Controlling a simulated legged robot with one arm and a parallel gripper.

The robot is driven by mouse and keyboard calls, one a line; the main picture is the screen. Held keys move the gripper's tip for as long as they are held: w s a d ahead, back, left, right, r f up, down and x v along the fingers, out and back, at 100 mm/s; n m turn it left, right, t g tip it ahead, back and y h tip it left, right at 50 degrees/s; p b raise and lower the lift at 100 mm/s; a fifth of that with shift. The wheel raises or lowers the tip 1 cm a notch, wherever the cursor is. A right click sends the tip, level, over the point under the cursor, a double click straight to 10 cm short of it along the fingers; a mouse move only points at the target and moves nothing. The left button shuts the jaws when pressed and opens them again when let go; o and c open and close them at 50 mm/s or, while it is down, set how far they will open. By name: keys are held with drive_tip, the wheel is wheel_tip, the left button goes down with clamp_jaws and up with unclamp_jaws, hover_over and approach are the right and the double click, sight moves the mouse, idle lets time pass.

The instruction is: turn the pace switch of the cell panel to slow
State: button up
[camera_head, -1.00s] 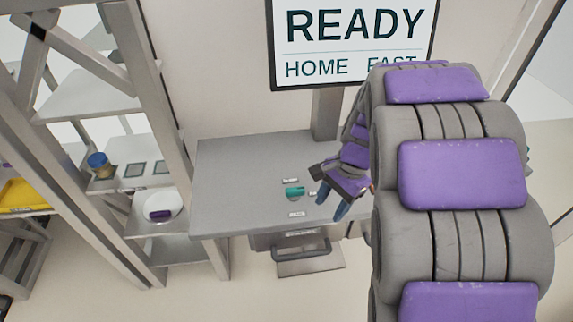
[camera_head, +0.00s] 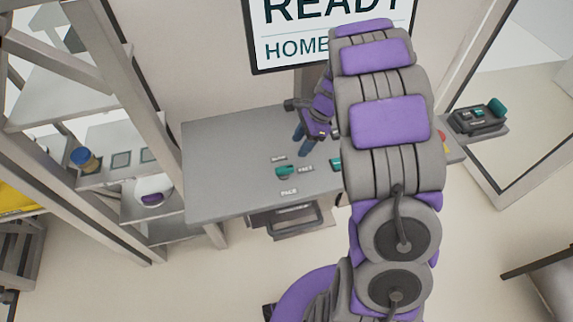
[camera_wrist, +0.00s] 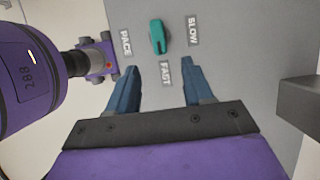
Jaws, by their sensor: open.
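The teal pace switch (camera_head: 284,171) sits on the grey cell panel (camera_head: 225,150). In the wrist view the switch (camera_wrist: 158,36) lies just beyond my fingertips, between the labels PACE (camera_wrist: 125,43) and SLOW (camera_wrist: 193,31). The label FAST (camera_wrist: 165,73) lies between my fingers. The knob's long axis runs roughly toward FAST. My gripper (camera_wrist: 159,64) is open and empty, its two blue fingers apart. In the head view my gripper (camera_head: 304,143) is above the panel, behind and right of the switch. Contact with the panel cannot be told.
A second teal control (camera_head: 336,163) shows partly behind my arm. A wall screen (camera_head: 290,38) reads READY and HOME; my arm hides the rest. A shelf rack (camera_head: 140,90) stands left. A dark device with a teal part (camera_head: 480,118) sits right. A drawer handle (camera_head: 290,228) is below the panel.

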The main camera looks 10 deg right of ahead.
sight(284, 168)
drive_tip(key=x, duration=0.5)
drive_tip(key=a+x, duration=0.1)
drive_tip(key=x, duration=0.5)
drive_tip(key=shift+r, duration=0.2)
drive_tip(key=shift+d+f, duration=0.25)
drive_tip(key=shift+f, duration=0.25)
drive_tip(key=shift+a, duration=0.3)
drive_tip(key=c, duration=0.4)
clamp_jaws()
